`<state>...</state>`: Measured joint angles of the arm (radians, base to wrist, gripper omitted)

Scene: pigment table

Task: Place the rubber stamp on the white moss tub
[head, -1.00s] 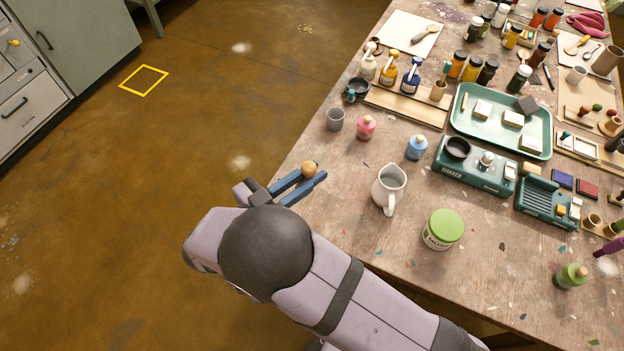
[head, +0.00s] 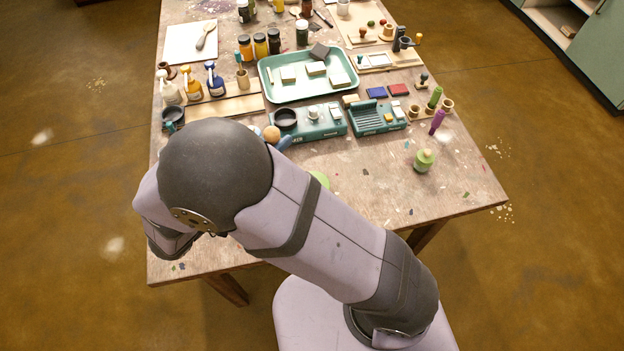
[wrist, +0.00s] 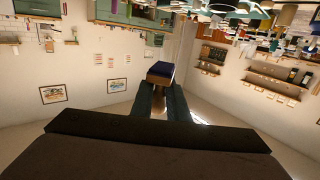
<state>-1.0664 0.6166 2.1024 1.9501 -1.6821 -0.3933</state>
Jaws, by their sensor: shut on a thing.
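The rubber stamp has a round tan wooden knob (head: 271,133) that shows just past my arm in the head view. In the head view only a bit of a blue finger (head: 284,143) shows; my arm hides the rest. The moss tub is mostly hidden behind my arm; only a sliver of its green lid (head: 320,178) shows, nearer the front of the table than the stamp appears.
A teal shaker (head: 318,124) and a ribbed teal rack (head: 376,118) stand beyond my arm. A green tray (head: 300,90) with white blocks lies behind them. The table's front right is mostly clear.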

